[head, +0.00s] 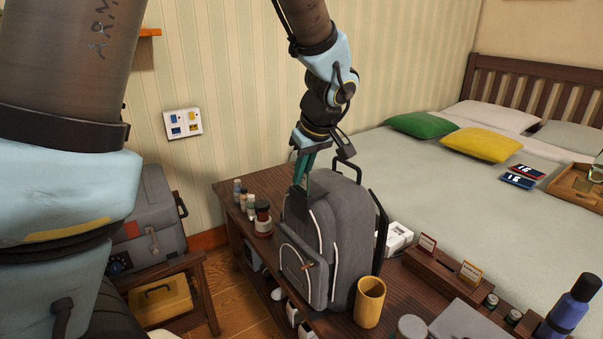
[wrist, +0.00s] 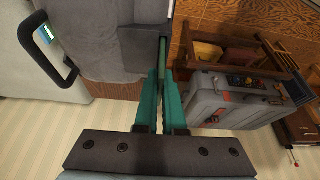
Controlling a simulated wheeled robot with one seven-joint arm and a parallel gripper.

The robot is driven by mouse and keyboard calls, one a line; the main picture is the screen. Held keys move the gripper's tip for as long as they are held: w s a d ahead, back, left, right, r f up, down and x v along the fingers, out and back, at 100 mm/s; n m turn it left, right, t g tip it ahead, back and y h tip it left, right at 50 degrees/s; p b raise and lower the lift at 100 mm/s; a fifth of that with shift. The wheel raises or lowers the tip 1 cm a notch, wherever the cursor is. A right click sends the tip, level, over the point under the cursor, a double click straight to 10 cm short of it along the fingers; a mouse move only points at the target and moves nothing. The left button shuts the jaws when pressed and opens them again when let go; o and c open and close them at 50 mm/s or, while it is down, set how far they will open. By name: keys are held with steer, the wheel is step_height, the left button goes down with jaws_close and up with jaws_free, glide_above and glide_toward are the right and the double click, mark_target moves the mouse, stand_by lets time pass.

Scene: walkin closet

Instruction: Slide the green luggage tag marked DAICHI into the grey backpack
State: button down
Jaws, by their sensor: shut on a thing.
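The grey backpack (head: 345,245) stands upright on a dark wooden bench, its front pocket facing left of the picture. My gripper (head: 301,180) points down at the left side of the backpack's top, beside a dark flap. Its teal fingers are shut on a thin green piece, the green luggage tag (wrist: 162,50), seen edge-on in the wrist view. The tag's lower end is close to the grey fabric of the backpack (wrist: 110,45); whether it is inside an opening I cannot tell. The name DAICHI is not readable. My gripper also shows in the wrist view (wrist: 160,78).
Small bottles (head: 245,200) stand left of the backpack. A yellow cup (head: 369,302) stands close at its front right. A wooden card holder (head: 450,270) and blue bottle (head: 573,305) are further right. A grey case (head: 150,230) stands left, the bed (head: 440,200) behind.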

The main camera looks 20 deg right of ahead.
steer(key=shift+f+b, duration=0.75)
steer(key=shift+f, duration=0.1)
steer(key=c, duration=0.9)
jaws_free()
steer(key=shift+c, duration=0.2)
steer(key=shift+c, duration=0.2)
steer(key=shift+o, duration=1.4)
steer(key=shift+r, duration=0.1)
steer(key=shift+r+p, duration=2.5)
steer(key=shift+r, duration=1.45)
